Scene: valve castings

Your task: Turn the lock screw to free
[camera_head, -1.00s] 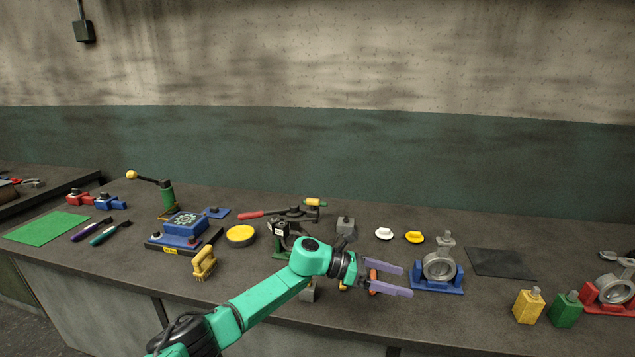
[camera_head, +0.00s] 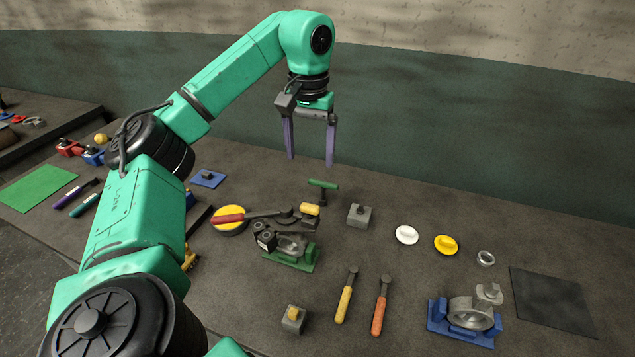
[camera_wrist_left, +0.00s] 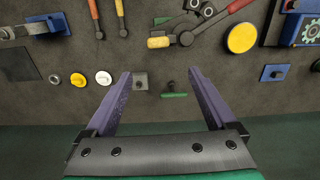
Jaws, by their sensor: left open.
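A green T-handled piece (camera_head: 322,184) stands on the bench behind a clamp fixture; it also shows in the left wrist view (camera_wrist_left: 174,95). I cannot tell for sure whether it is the lock screw. The clamp fixture (camera_head: 290,247) has a green base, a grey casting, a long red-gripped lever (camera_head: 229,218) and a yellow-gripped handle (camera_head: 310,209). My left gripper (camera_head: 311,161) points down, open and empty, above the bench near the T-handled piece. In the left wrist view its purple fingers (camera_wrist_left: 160,73) are spread wide apart. My right gripper is out of view.
Grey blocks (camera_head: 358,216) (camera_head: 293,319), white (camera_head: 406,235) and yellow (camera_head: 446,244) knobs, and yellow (camera_head: 344,303) and orange (camera_head: 380,312) handled tools lie around the fixture. A valve casting (camera_head: 470,312) sits on a blue base. A black mat (camera_head: 555,303) is at right.

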